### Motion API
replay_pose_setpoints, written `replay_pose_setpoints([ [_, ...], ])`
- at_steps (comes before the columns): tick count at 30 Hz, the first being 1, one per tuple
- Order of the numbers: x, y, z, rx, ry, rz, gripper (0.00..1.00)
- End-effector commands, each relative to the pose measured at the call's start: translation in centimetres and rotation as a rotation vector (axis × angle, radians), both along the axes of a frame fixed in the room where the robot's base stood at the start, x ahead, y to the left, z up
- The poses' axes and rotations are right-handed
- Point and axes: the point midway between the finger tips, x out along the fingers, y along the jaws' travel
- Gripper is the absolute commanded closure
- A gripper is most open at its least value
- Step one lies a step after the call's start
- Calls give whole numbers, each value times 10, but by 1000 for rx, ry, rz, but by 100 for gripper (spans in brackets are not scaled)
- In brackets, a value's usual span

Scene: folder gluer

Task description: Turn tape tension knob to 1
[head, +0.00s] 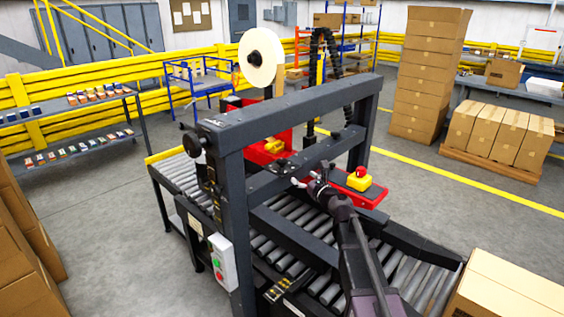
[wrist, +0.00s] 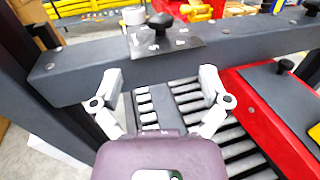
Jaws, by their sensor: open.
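A black knob (wrist: 160,22) stands on a dark plate with pale marks around it, on top of the machine's dark grey crossbeam (wrist: 75,68). The marks are too small to read, so I cannot tell the knob's setting. My gripper (wrist: 158,80) is open and empty, its two pale fingers spread wide in the wrist view. The knob is beyond the fingers, centred between them and apart from them. In the head view my gripper (head: 304,182) is close to the crossbeam (head: 315,150), and the knob is hard to make out there.
Another black knob (wrist: 286,65) sits on the red unit (wrist: 255,95) at the right. A yellow base with a red button (head: 360,178) stands on the red side part. Rollers (head: 290,240) run beneath the frame (head: 235,200). A carton (head: 510,285) is at the lower right.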

Motion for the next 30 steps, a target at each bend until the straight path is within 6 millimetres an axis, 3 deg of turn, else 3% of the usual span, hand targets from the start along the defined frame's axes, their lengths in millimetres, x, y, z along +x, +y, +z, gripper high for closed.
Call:
replay_pose_setpoints([
  [14,15,10,0,-2,-2,1,4],
  [30,78,58,0,-2,-2,2,4],
])
